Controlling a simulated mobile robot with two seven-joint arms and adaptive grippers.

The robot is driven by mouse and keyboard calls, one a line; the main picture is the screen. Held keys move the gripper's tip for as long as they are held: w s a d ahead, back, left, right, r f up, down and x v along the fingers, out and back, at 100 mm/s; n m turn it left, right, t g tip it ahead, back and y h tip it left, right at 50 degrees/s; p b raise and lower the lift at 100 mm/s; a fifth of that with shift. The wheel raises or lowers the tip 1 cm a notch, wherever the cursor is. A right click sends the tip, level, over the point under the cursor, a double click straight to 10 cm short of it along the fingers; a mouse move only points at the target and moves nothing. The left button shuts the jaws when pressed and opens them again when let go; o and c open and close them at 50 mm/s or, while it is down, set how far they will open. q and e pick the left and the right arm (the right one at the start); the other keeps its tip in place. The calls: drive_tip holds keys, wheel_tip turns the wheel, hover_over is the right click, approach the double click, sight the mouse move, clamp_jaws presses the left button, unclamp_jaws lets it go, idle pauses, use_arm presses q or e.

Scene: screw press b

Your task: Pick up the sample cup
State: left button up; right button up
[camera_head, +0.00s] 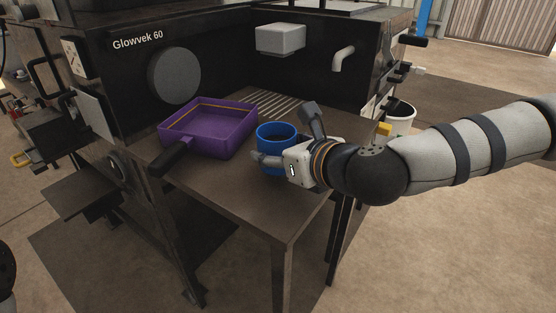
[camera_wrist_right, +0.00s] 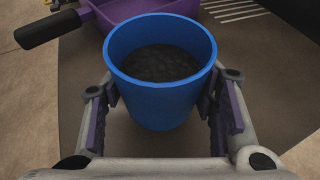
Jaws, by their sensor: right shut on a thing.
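The sample cup is a blue round cup (camera_head: 270,131) with dark grainy material inside. It stands upright at the right part of the press's brown table. In the right wrist view the cup (camera_wrist_right: 160,95) sits between both fingers, which touch its sides. My right gripper (camera_head: 283,135) reaches in from the right and is shut on the cup; the cup's lower part is partly hidden by the gripper in the head view. I cannot tell whether the cup's base is touching the table. My left gripper is not in view.
A purple pan (camera_head: 208,150) with a black handle lies on the table (camera_head: 240,195) left of the cup. The dark press body (camera_head: 120,85) stands behind, with a grey block (camera_head: 280,38) and a spout (camera_head: 343,57). A white bucket (camera_head: 402,122) stands behind my right arm. The table's front is clear.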

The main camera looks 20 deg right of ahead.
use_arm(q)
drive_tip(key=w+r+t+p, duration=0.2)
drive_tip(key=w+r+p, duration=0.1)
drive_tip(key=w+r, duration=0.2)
use_arm(e)
drive_tip(key=s+d+r, duration=0.8)
drive_tip(key=d+r, duration=0.1)
drive_tip(key=d, duration=0.1)
drive_tip(key=shift+s+d+r, duration=0.35)
drive_tip(key=shift+s+r, duration=0.05)
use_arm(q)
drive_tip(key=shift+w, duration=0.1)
use_arm(e)
drive_tip(key=shift+o, duration=0.8)
drive_tip(key=shift+c, duration=0.8)
